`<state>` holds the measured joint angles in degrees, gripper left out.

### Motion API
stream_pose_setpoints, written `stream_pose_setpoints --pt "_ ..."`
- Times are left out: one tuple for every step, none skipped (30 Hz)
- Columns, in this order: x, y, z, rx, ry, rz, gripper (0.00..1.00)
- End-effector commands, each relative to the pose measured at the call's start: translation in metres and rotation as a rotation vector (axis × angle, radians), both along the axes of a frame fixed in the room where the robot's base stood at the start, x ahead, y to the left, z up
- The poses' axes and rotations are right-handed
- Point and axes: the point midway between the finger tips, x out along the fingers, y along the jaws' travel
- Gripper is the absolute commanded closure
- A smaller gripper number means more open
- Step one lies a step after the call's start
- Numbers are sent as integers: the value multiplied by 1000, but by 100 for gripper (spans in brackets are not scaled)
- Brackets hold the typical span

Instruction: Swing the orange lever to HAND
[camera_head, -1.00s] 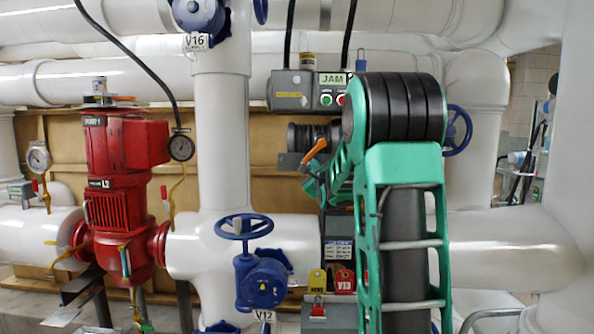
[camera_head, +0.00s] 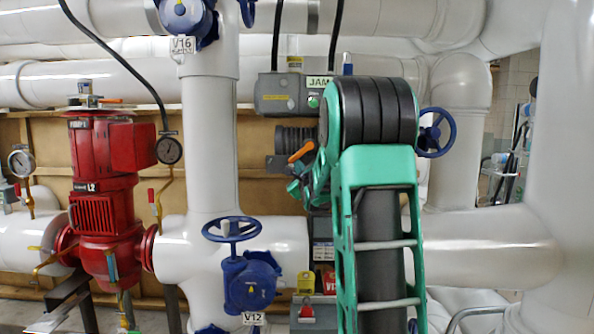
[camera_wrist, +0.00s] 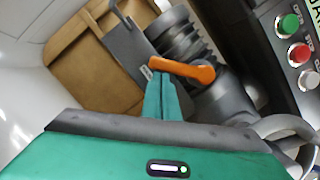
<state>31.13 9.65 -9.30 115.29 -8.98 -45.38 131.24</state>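The orange lever (camera_head: 302,152) sits on a dark grey ribbed actuator (camera_head: 294,136) below the JAM box. In the wrist view the lever (camera_wrist: 183,71) lies nearly level across the actuator body (camera_wrist: 172,34), its left end slightly higher. My gripper (camera_wrist: 161,78) has its two teal fingers together, with only a thin line between them. The fingertips are just below the lever's left part; whether they touch it I cannot tell. In the head view my gripper (camera_head: 296,188) is just below the lever, partly hidden by my arm. No HAND marking is readable.
The JAM control box (camera_head: 288,93) is above the lever; its green button (camera_wrist: 288,26) and red button (camera_wrist: 299,53) are at the right in the wrist view. A blue handwheel valve (camera_head: 250,280) stands below left, a red pump (camera_head: 105,190) farther left. White pipes surround the area.

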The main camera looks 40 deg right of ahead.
Motion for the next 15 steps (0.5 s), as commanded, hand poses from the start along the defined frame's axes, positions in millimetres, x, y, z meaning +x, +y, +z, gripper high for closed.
stream_pose_setpoints --pt "0 -1 -4 1 2 1 100" --pt "-1 -3 -7 2 2 0 100" --pt "-3 -5 -12 2 4 0 100" --pt "-4 -7 -16 4 4 0 100" --pt "-5 -8 -20 3 5 0 100" --pt "-6 -10 -25 4 6 1 100" --pt "-7 -12 -29 4 6 1 100" --pt "-8 -13 -33 4 5 2 100" --pt "-14 -7 -32 3 2 5 100" --pt "-19 -3 -33 2 3 5 100" --pt "-23 0 -34 3 3 4 100" --pt "-29 4 -35 3 2 4 100" --pt "-34 7 -36 3 2 5 100" --pt "-38 10 -37 3 2 5 100" --pt "-44 15 -39 3 4 5 100"
